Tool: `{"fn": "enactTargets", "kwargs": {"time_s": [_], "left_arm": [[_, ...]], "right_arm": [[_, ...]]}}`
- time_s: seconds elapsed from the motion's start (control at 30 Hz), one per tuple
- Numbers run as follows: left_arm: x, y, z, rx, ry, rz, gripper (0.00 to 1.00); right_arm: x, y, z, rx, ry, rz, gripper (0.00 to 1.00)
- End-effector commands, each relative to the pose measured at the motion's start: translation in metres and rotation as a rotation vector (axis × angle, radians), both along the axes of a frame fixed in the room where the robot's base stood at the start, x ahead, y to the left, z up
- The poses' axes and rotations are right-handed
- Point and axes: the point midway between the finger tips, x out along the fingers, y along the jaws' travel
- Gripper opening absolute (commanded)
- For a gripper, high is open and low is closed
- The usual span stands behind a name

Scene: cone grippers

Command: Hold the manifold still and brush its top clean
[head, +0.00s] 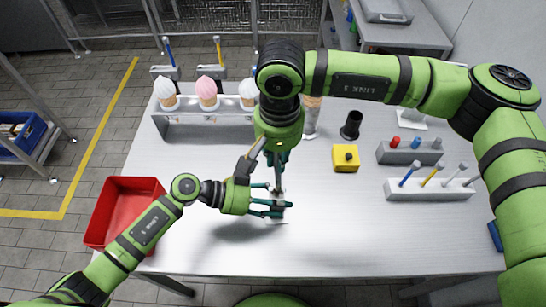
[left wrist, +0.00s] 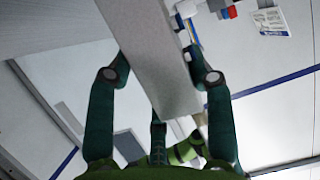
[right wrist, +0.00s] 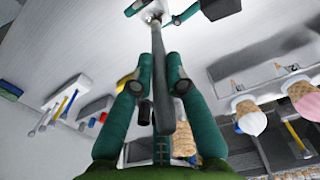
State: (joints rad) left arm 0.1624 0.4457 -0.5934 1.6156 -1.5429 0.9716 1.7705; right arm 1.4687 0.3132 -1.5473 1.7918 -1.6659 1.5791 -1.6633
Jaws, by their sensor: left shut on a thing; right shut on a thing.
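The manifold is a plain grey block (left wrist: 152,58) that fills the middle of the left wrist view. My left gripper (head: 278,208) is shut on it low over the front middle of the table, with fingers on both sides. In the head view the fingers hide most of the block. My right gripper (head: 279,158) is above and behind the left one, pointing down, shut on the long grey handle of the brush (right wrist: 161,75). The brush's far end reaches down between my left fingers, at the manifold. I cannot tell whether the bristles touch its top.
A red bin (head: 112,233) stands at the table's left. A white rack (head: 185,128) holds several cones at the back left. A yellow block (head: 346,165), a black cup (head: 351,126) and a holder with coloured tools (head: 425,194) stand to the right. The front right table is clear.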

Motion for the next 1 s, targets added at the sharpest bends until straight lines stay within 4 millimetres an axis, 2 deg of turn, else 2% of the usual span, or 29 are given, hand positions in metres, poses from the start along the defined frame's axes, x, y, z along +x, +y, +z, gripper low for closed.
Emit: {"fn": "enactTargets", "kwargs": {"time_s": [0.37,1.0], "left_arm": [[0.001,0.001,0.000,0.001,-0.001,0.004,0.11],[0.002,0.001,0.000,0.001,-0.002,0.005,0.11]], "right_arm": [[0.000,-0.001,0.000,-0.002,0.002,0.002,0.00],[-0.001,0.017,-0.001,-0.002,0.003,0.002,0.00]]}}
